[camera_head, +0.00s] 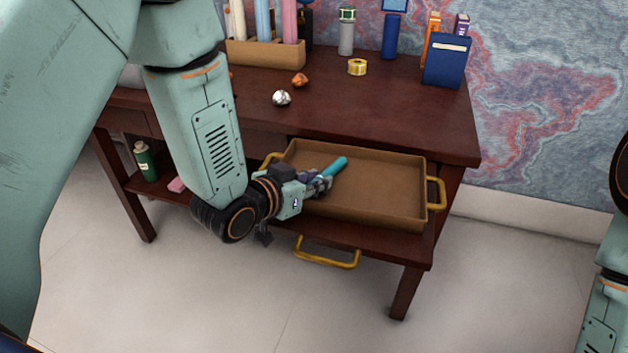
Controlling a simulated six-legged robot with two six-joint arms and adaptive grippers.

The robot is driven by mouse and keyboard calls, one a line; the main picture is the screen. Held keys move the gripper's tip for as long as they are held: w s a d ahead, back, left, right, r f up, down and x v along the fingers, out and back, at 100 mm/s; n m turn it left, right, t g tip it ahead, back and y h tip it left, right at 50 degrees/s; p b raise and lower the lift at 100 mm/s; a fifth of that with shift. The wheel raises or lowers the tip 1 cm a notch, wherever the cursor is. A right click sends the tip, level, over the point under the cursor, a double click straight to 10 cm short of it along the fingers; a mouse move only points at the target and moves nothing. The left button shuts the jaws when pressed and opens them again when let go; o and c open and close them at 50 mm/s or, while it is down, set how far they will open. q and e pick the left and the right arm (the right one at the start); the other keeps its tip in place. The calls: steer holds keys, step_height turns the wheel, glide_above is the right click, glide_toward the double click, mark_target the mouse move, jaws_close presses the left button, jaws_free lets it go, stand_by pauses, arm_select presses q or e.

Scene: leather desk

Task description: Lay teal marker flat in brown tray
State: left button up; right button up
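The teal marker (337,166) is at the fingers of my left gripper (322,183), which appears closed on its near end. The marker slants up and to the right over the left part of the brown tray (395,205). I cannot tell whether the marker touches the tray floor. The tray is a shallow open box with yellow handles, on an extended drawer or shelf of the desk. The rest of the tray is bare. Of my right arm only links show at the right edge; its gripper is out of view.
The dark desk top (390,105) carries a holder with rolls (265,53), crumpled balls (282,98), a tape roll (357,67) and a blue box (446,62). A green bottle (145,160) stands on the lower shelf. A yellow drawer handle (328,256) sticks out in front.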

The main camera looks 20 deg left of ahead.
arm_select(q)
steer(key=shift+o, duration=1.4)
steer(key=shift+s+d, duration=0.1)
steer(key=shift+s, duration=0.05)
steer(key=shift+s+r, duration=0.1)
steer(key=shift+r, duration=0.2)
steer(key=p+v, duration=0.2)
steer(key=v, duration=0.6)
steer(key=shift+s+r, duration=0.1)
steer(key=shift+s, duration=0.05)
steer(key=shift+p+v, duration=0.8)
steer(key=shift+p, duration=0.25)
steer(key=shift+p+v, duration=0.75)
steer(key=shift+v, duration=0.1)
